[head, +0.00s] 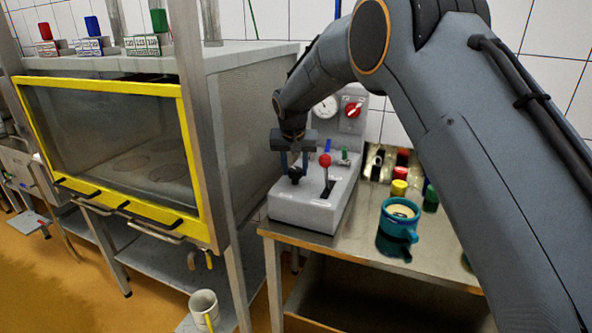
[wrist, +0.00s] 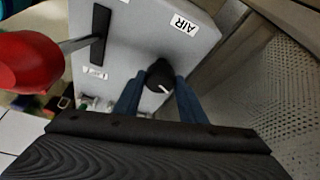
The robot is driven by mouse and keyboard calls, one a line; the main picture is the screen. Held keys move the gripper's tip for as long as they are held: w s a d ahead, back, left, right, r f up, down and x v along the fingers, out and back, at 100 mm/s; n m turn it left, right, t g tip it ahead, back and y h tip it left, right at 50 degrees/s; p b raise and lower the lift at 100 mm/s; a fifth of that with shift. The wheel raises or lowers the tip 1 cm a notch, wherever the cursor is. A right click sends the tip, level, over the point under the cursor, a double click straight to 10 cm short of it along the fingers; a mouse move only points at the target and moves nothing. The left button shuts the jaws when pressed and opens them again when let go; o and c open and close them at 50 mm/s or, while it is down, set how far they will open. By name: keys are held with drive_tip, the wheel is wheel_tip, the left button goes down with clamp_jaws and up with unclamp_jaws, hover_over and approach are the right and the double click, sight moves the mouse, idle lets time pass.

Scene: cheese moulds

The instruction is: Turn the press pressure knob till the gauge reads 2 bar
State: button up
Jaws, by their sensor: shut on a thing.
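The pressure knob (wrist: 160,76) is black with a white pointer mark, on top of the grey press control box (head: 305,205). In the head view the knob (head: 295,174) sits left of the red-balled lever (head: 325,160). My gripper (head: 294,168) points down at the knob. In the wrist view my gripper's blue fingers (wrist: 159,88) are closed on the knob's two sides. The round white gauge (head: 326,107) stands on the panel behind the box; its needle is too small to read. An AIR label (wrist: 184,24) shows on the box top.
A red switch (head: 353,110) is right of the gauge. A teal mug (head: 399,220) and several coloured caps stand on the steel table (head: 345,250) to the right. A yellow-framed press cabinet (head: 110,150) stands close on the left. The red lever ball (wrist: 30,62) is near my wrist.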

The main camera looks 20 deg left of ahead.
drive_tip(key=shift+a+m+h+b, duration=0.1)
drive_tip(key=shift+m+h+b, duration=0.6)
drive_tip(key=shift+m, duration=0.9)
drive_tip(key=o, duration=1)
drive_tip(key=b+v, duration=0.2)
drive_tip(key=v, duration=0.5)
drive_tip(key=shift+s+r, duration=0.2)
drive_tip(key=shift+r, duration=0.15)
